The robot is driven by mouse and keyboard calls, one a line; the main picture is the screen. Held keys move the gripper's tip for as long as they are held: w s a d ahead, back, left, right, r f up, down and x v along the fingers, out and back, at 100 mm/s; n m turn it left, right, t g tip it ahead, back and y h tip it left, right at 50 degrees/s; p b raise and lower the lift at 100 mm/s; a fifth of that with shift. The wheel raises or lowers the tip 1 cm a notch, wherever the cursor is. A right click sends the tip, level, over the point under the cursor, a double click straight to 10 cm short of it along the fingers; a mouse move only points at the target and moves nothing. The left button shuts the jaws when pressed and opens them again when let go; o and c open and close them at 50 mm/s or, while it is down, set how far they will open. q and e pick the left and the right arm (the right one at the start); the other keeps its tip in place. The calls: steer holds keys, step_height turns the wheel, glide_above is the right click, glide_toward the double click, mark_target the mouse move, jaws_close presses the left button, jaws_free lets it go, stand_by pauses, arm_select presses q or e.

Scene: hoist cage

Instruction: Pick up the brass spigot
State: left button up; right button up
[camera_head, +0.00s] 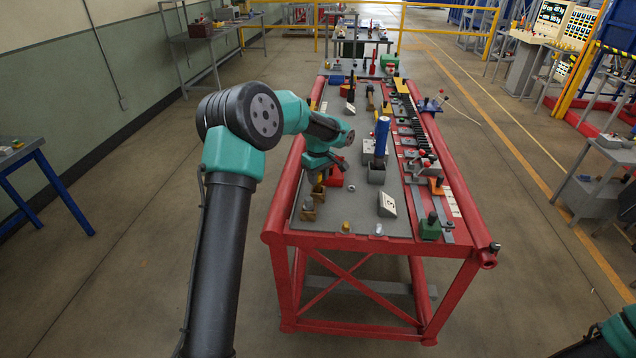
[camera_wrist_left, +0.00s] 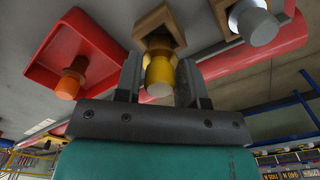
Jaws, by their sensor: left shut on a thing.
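The brass spigot (camera_wrist_left: 160,72) is a short yellow cylinder between the two fingers of my left gripper (camera_wrist_left: 160,85) in the left wrist view. The fingers are shut on it. Its far end is at a tan holder block (camera_wrist_left: 152,22); I cannot tell whether it still sits in the block. In the head view my left gripper (camera_head: 318,178) is low over the left edge of the red bench, and the spigot is not clearly visible there. My right gripper is not in view; only a piece of that arm shows at the bottom right.
A silver-grey spigot (camera_wrist_left: 258,26) stands in a similar block beside it. A red tray (camera_wrist_left: 75,40) with an orange-brown spigot (camera_wrist_left: 71,80) is on the other side. In the head view a blue cylinder (camera_head: 381,138) stands upright mid-bench.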

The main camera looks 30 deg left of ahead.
arm_select(q)
steer(key=s+d+r, duration=0.2)
steer(key=s+d, duration=0.6)
steer(key=s, duration=0.5)
steer(key=shift+s+d, duration=0.2)
steer(key=shift+s, duration=0.15)
